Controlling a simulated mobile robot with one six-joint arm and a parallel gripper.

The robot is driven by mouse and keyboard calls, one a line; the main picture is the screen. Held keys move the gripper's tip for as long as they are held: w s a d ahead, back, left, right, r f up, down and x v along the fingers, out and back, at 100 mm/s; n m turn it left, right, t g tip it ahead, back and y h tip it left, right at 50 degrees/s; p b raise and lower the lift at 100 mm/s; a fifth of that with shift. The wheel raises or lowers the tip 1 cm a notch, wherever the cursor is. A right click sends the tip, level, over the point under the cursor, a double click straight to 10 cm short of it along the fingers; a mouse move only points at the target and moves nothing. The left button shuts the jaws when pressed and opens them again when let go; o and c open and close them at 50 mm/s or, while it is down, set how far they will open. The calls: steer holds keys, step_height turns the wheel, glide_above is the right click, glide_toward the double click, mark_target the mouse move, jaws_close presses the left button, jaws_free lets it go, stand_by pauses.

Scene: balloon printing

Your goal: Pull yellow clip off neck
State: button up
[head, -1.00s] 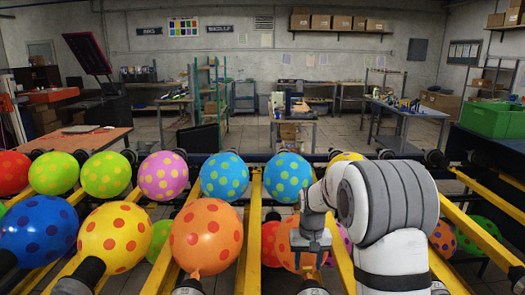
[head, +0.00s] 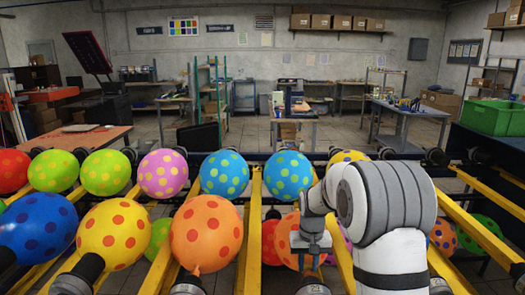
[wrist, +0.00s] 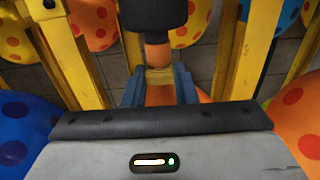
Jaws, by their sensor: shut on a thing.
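The yellow clip (wrist: 160,77) is a band around the orange neck (wrist: 160,95) of a balloon, just below a black nozzle (wrist: 153,15) in the wrist view. My gripper (wrist: 159,88) has its two blue-grey fingers on either side of the neck at the clip, shut on the clip. In the head view my gripper (head: 311,256) is in front of an orange balloon (head: 286,238) with red dots and hides part of it. The clip cannot be made out in the head view.
Dotted balloons hang in rows between yellow rails (head: 252,235). A large orange balloon (head: 206,233) is left of my gripper, with a yellow one (head: 104,236) further left. In the wrist view, a blue balloon (wrist: 22,130) and an orange balloon (wrist: 298,110) flank my gripper closely.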

mark_target(308, 265)
steer(key=shift+r, duration=0.1)
steer(key=shift+r+p, duration=3.4)
steer(key=shift+r, duration=1.55)
steer(key=shift+f, duration=0.1)
